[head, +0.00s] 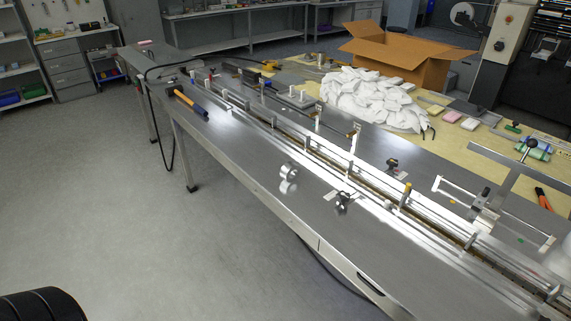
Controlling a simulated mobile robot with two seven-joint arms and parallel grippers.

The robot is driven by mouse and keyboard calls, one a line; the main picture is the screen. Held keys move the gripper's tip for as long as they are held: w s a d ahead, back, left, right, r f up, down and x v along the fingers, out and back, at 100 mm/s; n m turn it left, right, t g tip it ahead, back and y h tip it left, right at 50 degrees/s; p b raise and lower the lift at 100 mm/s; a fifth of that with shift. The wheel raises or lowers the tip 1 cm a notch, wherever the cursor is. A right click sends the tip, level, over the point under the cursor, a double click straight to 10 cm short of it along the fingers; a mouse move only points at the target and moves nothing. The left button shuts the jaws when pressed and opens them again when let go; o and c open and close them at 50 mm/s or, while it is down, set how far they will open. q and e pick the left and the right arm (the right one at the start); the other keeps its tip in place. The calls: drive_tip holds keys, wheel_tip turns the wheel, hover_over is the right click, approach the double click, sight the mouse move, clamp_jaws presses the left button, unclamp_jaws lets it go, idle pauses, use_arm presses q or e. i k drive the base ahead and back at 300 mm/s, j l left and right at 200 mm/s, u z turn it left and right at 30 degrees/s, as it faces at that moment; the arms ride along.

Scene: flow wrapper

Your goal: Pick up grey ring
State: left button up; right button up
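A shiny grey metal ring (288,171) is on the steel top of the long machine table (235,150), near its front edge and left of a dark-knobbed clamp (342,203). It seems to stand on its edge, and its reflection shows on the steel just below it. Nothing is touching the ring. Neither of my grippers is in the head view.
Long guide rails (300,147) run along the table behind the ring. Behind are a heap of white bags (375,98) and an open cardboard box (400,57). The floor (130,200) in front is clear.

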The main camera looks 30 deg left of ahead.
sight(290, 171)
drive_tip(key=i+j, duration=0.1)
drive_tip(key=j, duration=0.35)
drive_tip(key=i+j, duration=0.1)
drive_tip(key=j, duration=0.35)
drive_tip(key=i+j, duration=0.15)
drive_tip(key=j, duration=0.35)
drive_tip(key=i+j+z, duration=0.1)
drive_tip(key=j, duration=0.35)
